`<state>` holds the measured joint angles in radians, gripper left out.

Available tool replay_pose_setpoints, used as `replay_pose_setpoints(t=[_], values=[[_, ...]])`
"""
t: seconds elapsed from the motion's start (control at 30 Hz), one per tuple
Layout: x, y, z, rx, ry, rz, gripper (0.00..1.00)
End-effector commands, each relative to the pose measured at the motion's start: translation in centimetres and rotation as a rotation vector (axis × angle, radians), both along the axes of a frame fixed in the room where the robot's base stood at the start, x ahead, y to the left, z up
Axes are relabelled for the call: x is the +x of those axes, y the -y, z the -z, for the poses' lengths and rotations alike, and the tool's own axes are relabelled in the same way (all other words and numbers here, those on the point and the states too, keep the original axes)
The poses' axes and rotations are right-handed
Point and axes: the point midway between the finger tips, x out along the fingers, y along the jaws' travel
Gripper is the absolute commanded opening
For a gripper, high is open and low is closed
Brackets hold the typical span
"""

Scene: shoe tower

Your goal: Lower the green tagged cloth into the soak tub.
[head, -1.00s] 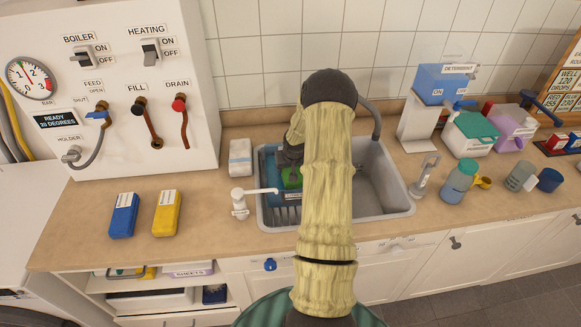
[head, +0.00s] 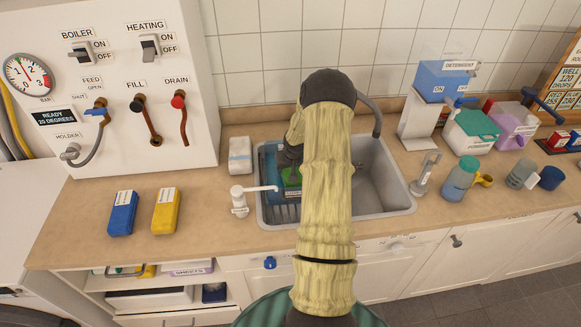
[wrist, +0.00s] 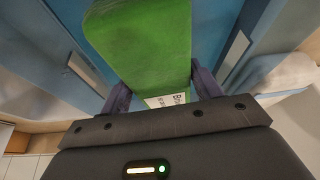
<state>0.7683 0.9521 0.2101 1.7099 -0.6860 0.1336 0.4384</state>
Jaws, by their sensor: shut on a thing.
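The green cloth (wrist: 140,45) is gripped between the two fingers of my gripper (wrist: 163,92) in the wrist view, with a white printed tag (wrist: 165,101) near the jaws. In the head view, the cloth (head: 291,178) shows as a small green patch below my gripper, over or inside the blue soak tub (head: 268,160). My arm hides part of the tub and cloth. The tub stands in the left part of the sink. I cannot tell whether the cloth touches its bottom.
The grey sink (head: 381,180) has a free right basin. A white tap (head: 240,203) reaches over its left front edge. A blue block (head: 123,213) and a yellow block (head: 166,211) lie to the left. Bottles and a detergent dispenser (head: 444,83) stand to the right.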

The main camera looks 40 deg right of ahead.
Motion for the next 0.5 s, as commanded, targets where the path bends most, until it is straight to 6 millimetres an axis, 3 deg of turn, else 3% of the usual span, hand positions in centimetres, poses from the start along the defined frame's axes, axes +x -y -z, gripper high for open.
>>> replay_pose_setpoints(t=[0.5], values=[[0.01,0.01,0.66,0.0,0.0,0.0,0.4]])
